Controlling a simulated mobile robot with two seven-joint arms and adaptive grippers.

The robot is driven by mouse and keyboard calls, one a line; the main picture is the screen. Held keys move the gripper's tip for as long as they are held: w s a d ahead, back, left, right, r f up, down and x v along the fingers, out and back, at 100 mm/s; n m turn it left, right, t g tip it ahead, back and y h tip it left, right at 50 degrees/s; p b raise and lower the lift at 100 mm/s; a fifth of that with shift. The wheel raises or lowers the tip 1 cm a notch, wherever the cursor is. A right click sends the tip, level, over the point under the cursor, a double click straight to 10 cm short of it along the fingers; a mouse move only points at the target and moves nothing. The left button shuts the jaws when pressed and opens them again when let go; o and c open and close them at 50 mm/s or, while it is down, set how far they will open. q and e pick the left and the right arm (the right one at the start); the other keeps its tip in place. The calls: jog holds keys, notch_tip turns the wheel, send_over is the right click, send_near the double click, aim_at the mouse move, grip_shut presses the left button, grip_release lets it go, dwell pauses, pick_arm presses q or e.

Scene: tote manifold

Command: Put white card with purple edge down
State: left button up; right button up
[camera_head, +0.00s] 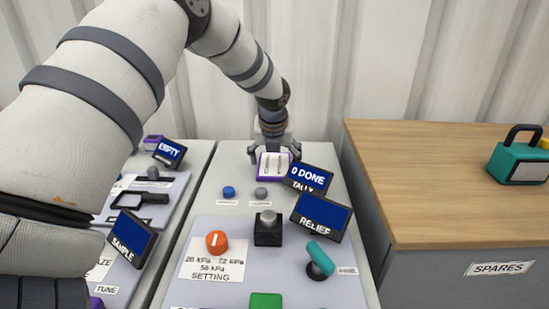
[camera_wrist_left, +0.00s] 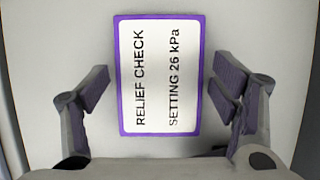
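The white card with the purple edge (camera_head: 272,167) is at the far end of the middle console, under my left gripper (camera_head: 273,153). In the left wrist view the card (camera_wrist_left: 160,75) reads "RELIEF CHECK SETTING 26 kPa" and shows face-on against a pale surface. My left gripper's fingers are spread to either side of the card, with a narrow gap showing at each side. The card appears to lie flat on the console top; its exact contact is hard to tell. My right gripper is not in view.
The "0 DONE" tally display (camera_head: 309,178) stands just right of the card, with the relief display (camera_head: 321,216) nearer. Blue (camera_head: 228,192) and grey (camera_head: 261,193) buttons are in front. A wooden-topped spares bench (camera_head: 440,180) is at right, holding a teal case (camera_head: 519,162).

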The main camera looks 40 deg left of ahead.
pick_arm(q)
jog(key=shift+r, duration=0.1)
jog(key=p+v, duration=0.2)
jog(key=v, duration=1)
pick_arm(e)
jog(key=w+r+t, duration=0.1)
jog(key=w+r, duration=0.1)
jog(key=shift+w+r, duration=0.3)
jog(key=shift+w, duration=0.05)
pick_arm(q)
jog(key=shift+w+a+r, duration=0.1)
